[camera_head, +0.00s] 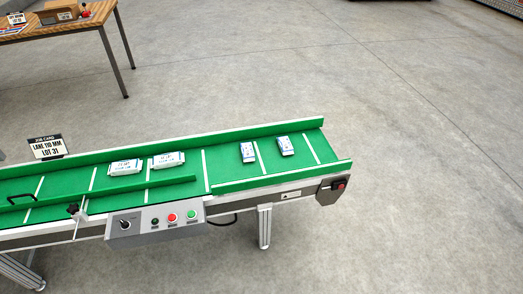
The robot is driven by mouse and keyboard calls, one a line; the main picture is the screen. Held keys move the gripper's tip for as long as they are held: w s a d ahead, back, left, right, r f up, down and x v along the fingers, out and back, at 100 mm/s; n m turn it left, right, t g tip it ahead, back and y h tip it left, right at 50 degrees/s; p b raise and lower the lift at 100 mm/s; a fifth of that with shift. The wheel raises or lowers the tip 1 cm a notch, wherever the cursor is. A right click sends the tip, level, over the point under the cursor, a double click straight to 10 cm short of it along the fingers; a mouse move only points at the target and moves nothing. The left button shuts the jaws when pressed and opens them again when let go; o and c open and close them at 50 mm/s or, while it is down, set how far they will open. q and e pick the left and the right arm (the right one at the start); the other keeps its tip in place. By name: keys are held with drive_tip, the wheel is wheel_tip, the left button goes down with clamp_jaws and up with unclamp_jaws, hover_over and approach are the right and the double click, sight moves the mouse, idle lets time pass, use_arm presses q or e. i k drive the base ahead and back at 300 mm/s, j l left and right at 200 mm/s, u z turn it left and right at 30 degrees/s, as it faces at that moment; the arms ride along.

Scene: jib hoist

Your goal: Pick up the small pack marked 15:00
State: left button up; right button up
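Two small white and blue packs lie on the green conveyor belt (225,167) toward its right end. Two wider white packs lie further left, a left one (125,167) and a right one (168,160), side by side. The print on all the packs is too small to read, so I cannot tell which is marked 15:00. Neither of my grippers is in view.
Green rails border the belt, with an inner guide (150,187) at the left. A control box (155,224) with a knob and buttons is on the front. A job card (47,147) reads "LANE 110 MM LOT 31". A wooden table (60,27) stands behind; the right floor is clear.

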sight(285, 146)
drive_tip(key=u, duration=0.25)
drive_tip(key=i+l+u, duration=0.25)
drive_tip(key=l+u, duration=0.3)
drive_tip(key=i+l+u, duration=0.1)
drive_tip(key=l, duration=0.5)
drive_tip(key=i+l+u, duration=0.15)
drive_tip(key=l, duration=0.45)
drive_tip(key=l+u, duration=0.1)
drive_tip(key=l, duration=0.5)
drive_tip(key=i+l, duration=0.1)
drive_tip(key=l, duration=0.9)
drive_tip(key=i+l, duration=0.15)
drive_tip(key=l, duration=0.4)
